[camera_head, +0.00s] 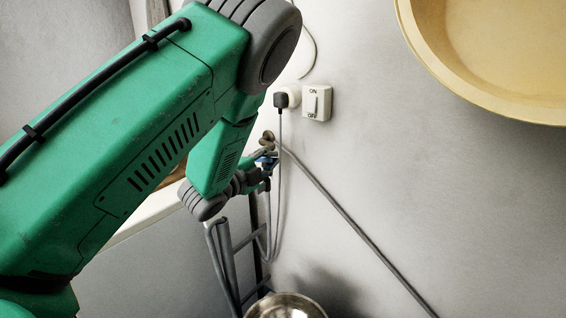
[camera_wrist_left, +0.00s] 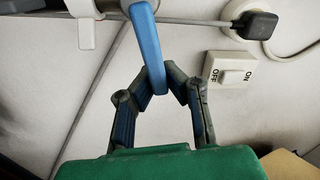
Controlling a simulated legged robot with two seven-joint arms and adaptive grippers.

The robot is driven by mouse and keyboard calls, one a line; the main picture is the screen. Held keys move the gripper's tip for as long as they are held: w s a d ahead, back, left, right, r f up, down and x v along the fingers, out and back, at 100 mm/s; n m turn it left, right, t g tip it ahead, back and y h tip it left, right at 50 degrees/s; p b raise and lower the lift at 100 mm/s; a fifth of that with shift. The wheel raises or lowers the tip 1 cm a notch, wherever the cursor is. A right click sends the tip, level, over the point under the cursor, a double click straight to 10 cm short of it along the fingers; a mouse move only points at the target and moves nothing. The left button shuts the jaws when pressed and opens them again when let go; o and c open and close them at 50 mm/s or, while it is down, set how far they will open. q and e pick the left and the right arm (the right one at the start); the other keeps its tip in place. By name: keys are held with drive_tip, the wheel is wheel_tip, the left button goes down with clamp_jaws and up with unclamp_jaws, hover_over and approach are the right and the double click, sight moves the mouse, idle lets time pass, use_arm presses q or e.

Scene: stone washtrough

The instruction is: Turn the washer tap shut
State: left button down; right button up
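The washer tap's blue lever (camera_wrist_left: 147,45) hangs down at the top middle of the left wrist view. In the head view the blue lever (camera_head: 268,160) is small and partly covered by my gripper. My left gripper (camera_wrist_left: 161,77) has its two fingers drawn in on either side of the lever's lower end, which sits between the fingertips. It also shows in the head view (camera_head: 262,166), at the wall below the socket. The tap body (camera_head: 267,138) shows just above it. My right gripper is in neither view.
A white ON/OFF switch (camera_head: 317,103) and a black plug (camera_head: 281,101) are on the wall above the tap. A metal bowl (camera_head: 286,307) stands below. A grey hose (camera_head: 355,224) slants down the wall.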

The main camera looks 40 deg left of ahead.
use_arm(q)
drive_tip(key=shift+s+a+f+m+b, duration=0.2)
drive_tip(key=shift+f+m, duration=0.1)
drive_tip(key=shift+f, duration=0.1)
drive_tip(key=shift+s+a+f+m+b, duration=0.1)
drive_tip(key=shift+f+m+b, duration=0.05)
drive_tip(key=shift+f+m, duration=0.2)
drive_tip(key=shift+d+f+m+b, duration=0.2)
drive_tip(key=shift+f+m+b, duration=0.1)
drive_tip(key=shift+m+b, duration=0.25)
drive_tip(key=c, duration=1.7)
unclamp_jaws()
drive_tip(key=shift+a, duration=0.1)
drive_tip(key=shift+o, duration=0.7)
drive_tip(key=shift+s+a+r, duration=0.15)
